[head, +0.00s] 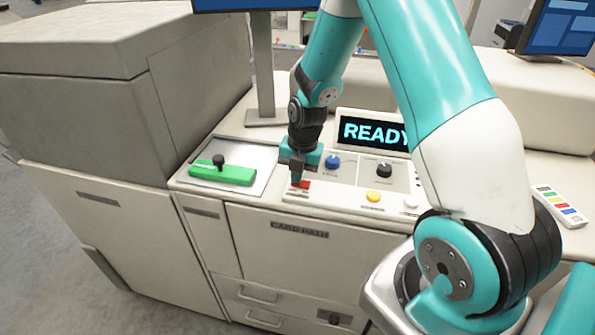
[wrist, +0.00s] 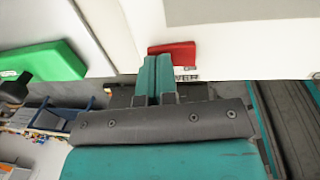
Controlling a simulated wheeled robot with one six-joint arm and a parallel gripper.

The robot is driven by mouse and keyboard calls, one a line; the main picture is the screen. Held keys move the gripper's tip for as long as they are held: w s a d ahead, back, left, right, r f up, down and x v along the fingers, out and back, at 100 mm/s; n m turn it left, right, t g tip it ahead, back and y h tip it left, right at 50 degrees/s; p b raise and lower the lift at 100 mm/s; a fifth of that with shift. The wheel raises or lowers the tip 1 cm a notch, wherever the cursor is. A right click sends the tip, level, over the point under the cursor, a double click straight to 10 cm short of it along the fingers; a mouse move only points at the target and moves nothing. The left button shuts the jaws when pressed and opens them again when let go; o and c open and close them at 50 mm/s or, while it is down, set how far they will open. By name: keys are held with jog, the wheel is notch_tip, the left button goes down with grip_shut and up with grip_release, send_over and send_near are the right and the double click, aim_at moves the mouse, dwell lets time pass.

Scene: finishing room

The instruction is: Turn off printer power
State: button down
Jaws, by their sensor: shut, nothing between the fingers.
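The printer's control panel (head: 330,197) has a red switch (head: 302,184) at its left end. It also shows in the wrist view (wrist: 178,50), with a partly hidden label beside it. My gripper (head: 297,177) points down at the red switch, its fingers shut with nothing between them. In the wrist view the teal fingertips (wrist: 157,58) overlap the switch's lower left edge. I cannot tell whether they touch it. The display (head: 370,132) reads "READY" in lit letters; my arm covers its right end.
A green block with a black knob (head: 222,172) sits left of the panel. A blue knob (head: 333,161), a black knob (head: 384,169), a yellow button (head: 374,196) and a white button (head: 411,203) are to the right. A monitor post (head: 263,65) stands behind.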

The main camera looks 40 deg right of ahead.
jog(key=shift+f+b, duration=0.35)
jog(key=shift+b, duration=0.25)
jog(key=shift+r, duration=0.2)
jog(key=shift+s+d+r, duration=0.15)
jog(key=shift+s+d, duration=0.3)
jog(key=shift+s, duration=0.15)
jog(key=shift+r+p, duration=0.1)
jog(key=shift+p, duration=0.25)
jog(key=shift+r, duration=0.25)
notch_tip(320, 180, up, 13)
jog(key=s+d+b, duration=0.1)
jog(key=shift+s, duration=0.15)
